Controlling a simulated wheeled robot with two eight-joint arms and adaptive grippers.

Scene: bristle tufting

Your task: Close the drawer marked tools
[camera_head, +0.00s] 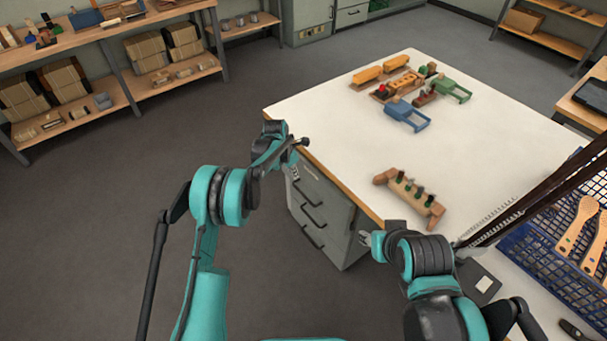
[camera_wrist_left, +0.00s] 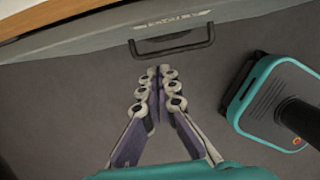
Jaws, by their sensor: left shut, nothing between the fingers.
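A grey drawer unit (camera_head: 335,218) stands under the white table's left edge, with dark bar handles on its stacked drawers. In the left wrist view, one drawer front (camera_wrist_left: 105,38) crosses the top, with a black handle (camera_wrist_left: 172,47) and a label plate (camera_wrist_left: 178,18) too blurred to read. I cannot tell how far this drawer stands out. My left gripper (camera_head: 294,173) is beside the top drawer; in the wrist view its fingers (camera_wrist_left: 160,75) are shut, empty and just short of the handle. My right gripper (camera_head: 366,239) is near the table's front edge, its fingers partly hidden.
A blue crate (camera_head: 545,265) with wooden brush handles is at right. Shelves (camera_head: 105,110) stand at left. The floor (camera_head: 110,200) left of the drawers is clear.

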